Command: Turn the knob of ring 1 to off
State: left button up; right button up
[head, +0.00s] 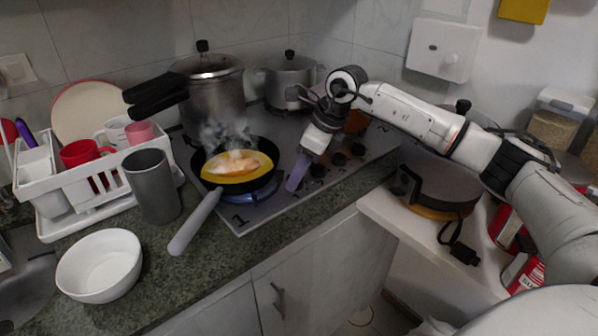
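The stove (268,211) is set in the dark counter. A "1" is printed at its front left corner, by the ring under the frying pan (207,177). A blue glow (236,197) shows under the pan. Eggs (240,165) lie in it and smoke rises. Several black knobs (318,171) run along the stove's right front. My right gripper (294,184), with purple fingers, points down at the near left end of this knob row. A knob at its fingertips may be hidden; contact and finger opening cannot be told. My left gripper is not in view.
A pressure cooker (215,95) and a steel pot (288,80) stand behind. A grey cup (153,185), dish rack (80,222) and white bowl (99,265) are at left.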

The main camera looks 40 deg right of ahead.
jog(key=c, duration=0.6)
jog(key=shift+c, duration=0.2)
jog(key=shift+n, duration=0.4)
jog(key=n, duration=0.1)
jog(key=n+y, duration=0.1)
jog(key=n, duration=0.1)
jog(key=shift+w+d+r+g, duration=0.1)
jog(key=shift+w+d+g, duration=0.1)
jog(key=shift+g, duration=0.2)
jog(key=shift+w+n+g+y, duration=0.1)
jog(key=shift+n+g+y, duration=0.5)
jog(key=shift+n, duration=1.4)
jog(key=o, duration=1)
